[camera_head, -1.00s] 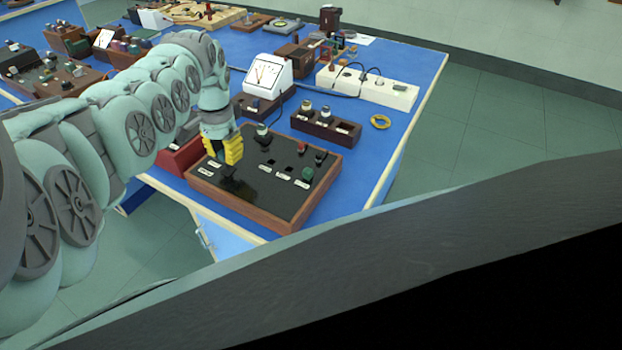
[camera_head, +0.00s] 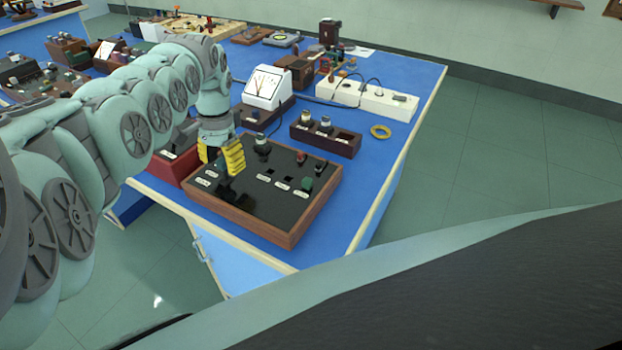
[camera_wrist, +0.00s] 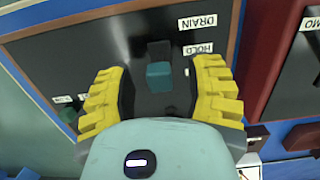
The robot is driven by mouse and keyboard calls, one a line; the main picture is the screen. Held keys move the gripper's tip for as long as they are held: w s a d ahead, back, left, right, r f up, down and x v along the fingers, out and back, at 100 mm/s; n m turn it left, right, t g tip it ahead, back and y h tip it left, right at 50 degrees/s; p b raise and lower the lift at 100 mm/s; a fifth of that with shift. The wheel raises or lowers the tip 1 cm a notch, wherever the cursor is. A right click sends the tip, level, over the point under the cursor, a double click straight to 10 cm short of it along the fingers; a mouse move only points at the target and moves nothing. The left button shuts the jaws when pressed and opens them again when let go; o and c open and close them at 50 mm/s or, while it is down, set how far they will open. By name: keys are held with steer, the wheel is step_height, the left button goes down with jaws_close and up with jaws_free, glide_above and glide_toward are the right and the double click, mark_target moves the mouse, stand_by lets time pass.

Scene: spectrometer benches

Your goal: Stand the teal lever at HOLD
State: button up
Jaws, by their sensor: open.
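The teal lever (camera_wrist: 160,76) shows in the wrist view between my gripper's two yellow fingers, on a dark slotted base. The HOLD label (camera_wrist: 198,48) is just beside it, and the DRAIN label (camera_wrist: 197,22) lies further up. My gripper (camera_wrist: 160,98) is open, one finger on each side of the lever; I cannot tell whether either touches it. In the head view my gripper (camera_head: 222,160) is over the left part of the black wood-framed panel (camera_head: 270,205), and the lever is hidden behind the fingers.
A green knob (camera_head: 307,184) and a red one (camera_head: 300,157) stand on the panel's right side. A red box (camera_head: 172,165) adjoins its left. A white meter (camera_head: 267,87) and a dark socket block (camera_head: 325,136) stand behind. Blue table is clear right of the panel.

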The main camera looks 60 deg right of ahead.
step_height(320, 180, up, 12)
steer(key=d, duration=0.1)
stand_by(0.5)
steer(key=shift+d, duration=0.1)
